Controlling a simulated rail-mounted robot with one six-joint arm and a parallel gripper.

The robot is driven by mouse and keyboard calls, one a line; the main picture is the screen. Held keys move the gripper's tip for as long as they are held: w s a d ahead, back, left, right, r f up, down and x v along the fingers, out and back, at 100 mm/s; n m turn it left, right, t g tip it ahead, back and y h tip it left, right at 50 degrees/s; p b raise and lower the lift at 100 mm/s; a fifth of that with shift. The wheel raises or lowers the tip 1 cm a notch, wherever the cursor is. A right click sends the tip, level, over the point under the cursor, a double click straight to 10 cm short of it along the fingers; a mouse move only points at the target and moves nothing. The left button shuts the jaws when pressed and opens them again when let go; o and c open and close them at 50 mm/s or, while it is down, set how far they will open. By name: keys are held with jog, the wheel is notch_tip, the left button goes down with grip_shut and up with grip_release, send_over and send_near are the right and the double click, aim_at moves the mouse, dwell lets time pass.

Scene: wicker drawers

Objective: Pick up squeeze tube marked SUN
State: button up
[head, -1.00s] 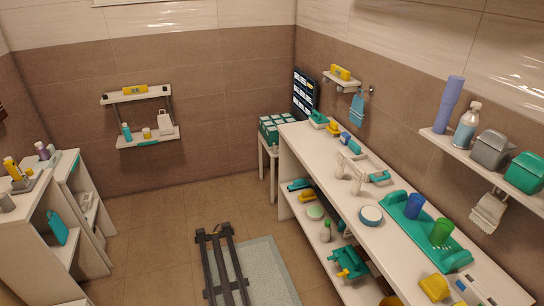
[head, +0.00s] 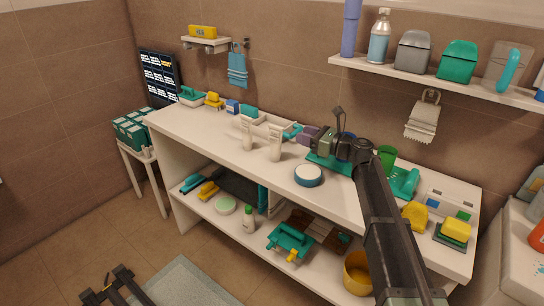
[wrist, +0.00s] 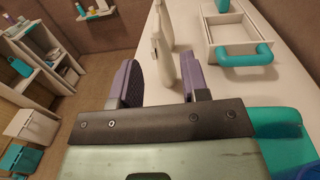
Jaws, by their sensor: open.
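Two cream-white squeeze tubes stand upright on the white counter in the head view, a left one (head: 247,136) and a right one (head: 275,143). I cannot read SUN on either. Both pale shapes also show in the wrist view, one nearer (wrist: 162,62) and one farther (wrist: 166,22). My gripper (head: 306,135) is above the counter, to the right of the tubes in the head view. In the wrist view its two purple-grey fingers (wrist: 160,80) are apart, with nothing held between them. The nearer tube is beyond the fingertips, and its lower part is partly hidden.
A white caddy with a teal handle (wrist: 245,54) is right of the tubes in the wrist view. A round blue-and-white tub (head: 308,175) stands in front. A teal tray (head: 402,182) is under and beside my arm. A wall shelf (head: 440,82) hangs above.

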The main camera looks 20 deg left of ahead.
aim_at(283, 129)
jog(key=a, duration=0.3)
jog(key=w+a, duration=0.1)
jog(key=a, duration=0.7)
jog(key=shift+w, duration=0.2)
jog(key=shift+d, duration=0.1)
grip_shut()
